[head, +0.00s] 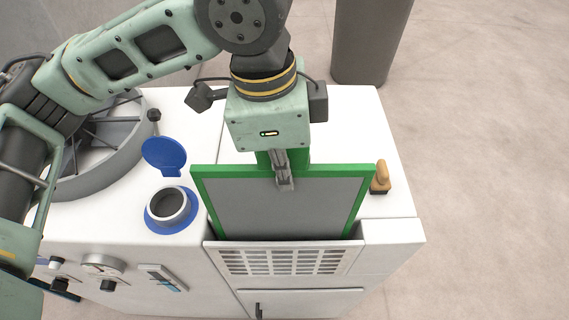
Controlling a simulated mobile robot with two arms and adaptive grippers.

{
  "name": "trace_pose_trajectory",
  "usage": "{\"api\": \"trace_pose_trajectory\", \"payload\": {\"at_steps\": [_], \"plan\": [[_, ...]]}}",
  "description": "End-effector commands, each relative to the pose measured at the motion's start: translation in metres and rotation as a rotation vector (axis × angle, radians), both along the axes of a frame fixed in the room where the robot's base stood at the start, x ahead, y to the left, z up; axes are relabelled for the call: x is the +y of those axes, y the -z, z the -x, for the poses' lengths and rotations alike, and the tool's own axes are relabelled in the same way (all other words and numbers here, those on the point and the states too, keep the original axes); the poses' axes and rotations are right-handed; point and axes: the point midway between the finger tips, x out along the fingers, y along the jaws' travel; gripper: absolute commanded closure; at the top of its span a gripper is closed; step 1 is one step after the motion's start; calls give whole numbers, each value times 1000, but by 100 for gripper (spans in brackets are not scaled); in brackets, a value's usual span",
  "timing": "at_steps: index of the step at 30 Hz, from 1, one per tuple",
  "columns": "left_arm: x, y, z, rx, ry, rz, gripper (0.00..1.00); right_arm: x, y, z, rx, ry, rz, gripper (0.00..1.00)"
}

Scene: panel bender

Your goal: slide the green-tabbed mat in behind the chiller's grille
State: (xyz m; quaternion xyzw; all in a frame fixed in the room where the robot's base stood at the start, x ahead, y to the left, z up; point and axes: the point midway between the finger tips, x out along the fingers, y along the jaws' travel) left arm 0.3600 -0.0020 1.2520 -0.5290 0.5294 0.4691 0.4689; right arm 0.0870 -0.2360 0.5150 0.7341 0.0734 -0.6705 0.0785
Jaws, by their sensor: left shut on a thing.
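The mat (285,207) is a grey panel with a green frame and a green tab at its top edge. My left gripper (284,182) is shut on the green tab at the middle of the top edge, and its fingers partly cover the tab. The mat stands tilted, with its lower edge at the slot behind the white slatted grille (285,261) on the front of the chiller (390,243). The grille hides the lower edge, so how deep it sits cannot be told. My right gripper is not in view.
A round filler neck (168,206) with an open blue cap (164,154) lies left of the mat. A wooden-handled brush (381,178) stands close to its right edge. A fan ring (95,170) is at left, a dark column (370,40) behind.

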Motion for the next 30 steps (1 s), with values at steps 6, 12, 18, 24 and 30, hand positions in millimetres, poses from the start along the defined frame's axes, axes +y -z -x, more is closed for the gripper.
{"api": "trace_pose_trajectory", "payload": {"at_steps": [6, 12, 18, 24, 30], "plan": [[0, 9, 0, 0, 0, 0, 100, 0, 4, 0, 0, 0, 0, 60], [0, 16, 0, 2, 0, 0, 100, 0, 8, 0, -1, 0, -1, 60], [0, 23, 0, 1, 0, 0, 100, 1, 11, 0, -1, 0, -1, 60], [0, 30, 0, 0, 0, 0, 100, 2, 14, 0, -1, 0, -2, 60], [0, 37, 0, 0, 1, 0, 100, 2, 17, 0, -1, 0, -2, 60]]}}
